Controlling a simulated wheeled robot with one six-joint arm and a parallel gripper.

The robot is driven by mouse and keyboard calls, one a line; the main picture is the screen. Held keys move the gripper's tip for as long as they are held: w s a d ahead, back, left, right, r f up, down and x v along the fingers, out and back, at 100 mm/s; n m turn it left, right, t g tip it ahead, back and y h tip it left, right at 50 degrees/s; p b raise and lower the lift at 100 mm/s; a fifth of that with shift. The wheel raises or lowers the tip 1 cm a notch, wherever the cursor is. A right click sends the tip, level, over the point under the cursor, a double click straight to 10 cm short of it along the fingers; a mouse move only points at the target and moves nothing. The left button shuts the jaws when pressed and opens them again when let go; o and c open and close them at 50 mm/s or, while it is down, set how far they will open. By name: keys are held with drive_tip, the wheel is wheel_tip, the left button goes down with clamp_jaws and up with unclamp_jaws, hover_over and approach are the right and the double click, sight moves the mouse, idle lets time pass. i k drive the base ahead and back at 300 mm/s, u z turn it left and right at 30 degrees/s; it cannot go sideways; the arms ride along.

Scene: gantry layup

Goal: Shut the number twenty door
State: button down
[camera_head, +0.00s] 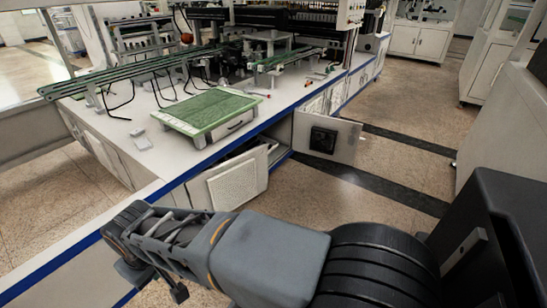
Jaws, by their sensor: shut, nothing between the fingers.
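Two cabinet doors stand open under the white workbench. The nearer door (237,183) is a pale panel swung out on the left side of the opening. The farther door (342,142) is a pale panel with a black box on it, swung out on the right side. No number is legible on either, so I cannot tell which is number twenty. My gripper (155,281) is shut, low at the left in front of the bench and apart from both doors. It is small and partly hidden by my wrist.
The open cabinet (277,154) shows between the doors. The bench (85,108) has a blue edge and carries a green-topped box (207,110) and rails. Speckled floor (310,195) is clear right of the doors. White cabinets (419,40) stand at the back right.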

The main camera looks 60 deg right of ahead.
sight(224, 186)
drive_tip(key=z, duration=1.75)
drive_tip(key=i, duration=1)
drive_tip(key=u, duration=1.45)
